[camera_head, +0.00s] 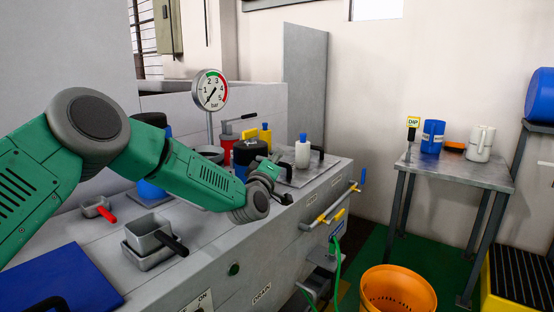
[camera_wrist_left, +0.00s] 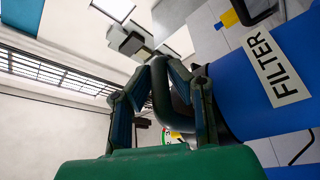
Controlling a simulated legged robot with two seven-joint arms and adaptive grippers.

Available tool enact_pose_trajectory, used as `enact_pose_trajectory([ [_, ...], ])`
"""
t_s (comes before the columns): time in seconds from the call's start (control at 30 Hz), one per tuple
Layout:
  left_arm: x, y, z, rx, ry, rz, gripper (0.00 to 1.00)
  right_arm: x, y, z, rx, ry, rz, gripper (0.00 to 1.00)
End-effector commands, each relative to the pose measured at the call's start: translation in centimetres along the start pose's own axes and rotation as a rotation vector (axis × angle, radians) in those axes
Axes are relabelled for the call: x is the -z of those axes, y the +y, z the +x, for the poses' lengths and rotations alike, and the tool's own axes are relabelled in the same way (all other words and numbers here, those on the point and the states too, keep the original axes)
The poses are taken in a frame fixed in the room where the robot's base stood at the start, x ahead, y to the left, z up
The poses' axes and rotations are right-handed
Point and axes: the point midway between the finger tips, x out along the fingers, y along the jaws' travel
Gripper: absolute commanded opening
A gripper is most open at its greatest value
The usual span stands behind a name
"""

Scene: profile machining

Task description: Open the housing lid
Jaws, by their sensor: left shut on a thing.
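The filter housing (camera_wrist_left: 235,85) is a blue cylinder with a white FILTER label, tilted in the left wrist view. In the head view, a housing with a black lid (camera_head: 250,151) and a blue body stands on the grey bench beside my left gripper (camera_head: 268,181). In the left wrist view, the fingers of my left gripper (camera_wrist_left: 163,78) close around a dark bar-like handle (camera_wrist_left: 160,98) beside the blue housing. The lid looks seated on the body. The exact contact is partly hidden by the fingers. My right gripper is not in view.
A dial gauge (camera_head: 210,90) stands behind my left arm. A white bottle with a blue cap (camera_head: 303,152) stands on the bench beyond the gripper. Metal trays (camera_head: 151,240) sit on the near bench. A side table (camera_head: 456,169) holds jugs; an orange bucket (camera_head: 398,292) is below.

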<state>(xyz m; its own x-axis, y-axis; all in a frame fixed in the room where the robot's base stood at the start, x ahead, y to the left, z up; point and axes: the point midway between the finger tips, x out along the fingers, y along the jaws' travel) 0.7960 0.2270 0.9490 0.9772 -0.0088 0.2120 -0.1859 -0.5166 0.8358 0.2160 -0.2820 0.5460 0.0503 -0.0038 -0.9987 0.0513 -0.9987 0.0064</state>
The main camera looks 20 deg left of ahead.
Motion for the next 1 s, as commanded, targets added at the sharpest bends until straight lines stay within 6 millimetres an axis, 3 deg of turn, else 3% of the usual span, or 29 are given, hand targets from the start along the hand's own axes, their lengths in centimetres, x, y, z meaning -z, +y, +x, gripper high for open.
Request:
enact_pose_trajectory([
  [0.57, 0.8, 1.3, 0.4, 0.034, -0.006, -0.09, 0.0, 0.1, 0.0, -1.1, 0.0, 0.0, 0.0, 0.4],
  [1.0, 5.2, 4.4, 2.2, 0.163, -0.002, -0.405, 0.0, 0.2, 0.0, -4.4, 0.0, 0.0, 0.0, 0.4],
])
